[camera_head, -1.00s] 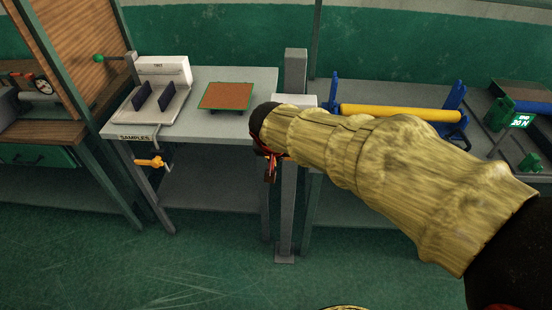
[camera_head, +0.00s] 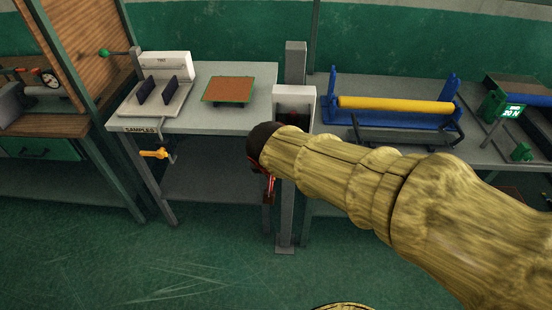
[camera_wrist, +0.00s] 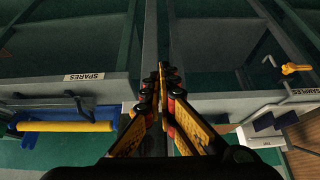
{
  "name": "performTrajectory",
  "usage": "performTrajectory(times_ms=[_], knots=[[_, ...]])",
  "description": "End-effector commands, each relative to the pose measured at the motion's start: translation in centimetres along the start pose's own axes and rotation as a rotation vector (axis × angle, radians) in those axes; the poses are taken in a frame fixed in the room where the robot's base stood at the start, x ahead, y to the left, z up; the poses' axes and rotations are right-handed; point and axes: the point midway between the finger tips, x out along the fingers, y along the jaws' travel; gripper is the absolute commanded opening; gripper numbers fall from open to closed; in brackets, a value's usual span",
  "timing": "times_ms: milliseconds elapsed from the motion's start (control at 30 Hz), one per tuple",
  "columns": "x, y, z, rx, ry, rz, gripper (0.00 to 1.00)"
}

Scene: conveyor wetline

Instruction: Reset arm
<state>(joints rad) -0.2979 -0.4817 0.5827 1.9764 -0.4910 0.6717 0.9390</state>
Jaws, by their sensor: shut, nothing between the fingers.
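My gripper (camera_wrist: 161,75) shows in the wrist view with its orange and black fingers together and nothing between them. In the head view my gripper (camera_head: 268,195) is partly hidden behind my wrist and hangs in front of the grey post. My arm, in a yellowish sleeve, reaches in from the lower right. The gripper is apart from the tables and holds nothing.
A table (camera_head: 212,122) labelled SAMPLES bears a white stand (camera_head: 165,66) and a brown plate (camera_head: 229,90). A grey post (camera_head: 295,65) with a white box (camera_head: 294,95) stands beside it. A yellow roller (camera_head: 395,104) lies in a blue frame right. Floor in front is clear.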

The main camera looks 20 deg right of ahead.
Motion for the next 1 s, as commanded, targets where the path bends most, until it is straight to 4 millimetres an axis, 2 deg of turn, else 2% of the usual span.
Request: performTrajectory(times_ms=[100,233,567,733,867,1000], knots=[[-1.1,-0.1,1.6,-0.003,0.001,-0.002,0.00],[-1.7,-0.1,2.8,-0.001,0.000,-0.001,0.00],[-1.9,0.0,3.3,-0.005,0.000,0.000,0.00],[-1.9,0.2,3.7,-0.119,-0.014,0.007,0.00],[-2.0,1.1,6.5,-0.282,-0.087,0.008,0.00],[-4.3,2.9,9.1,-0.420,-0.153,-0.034,0.00]])
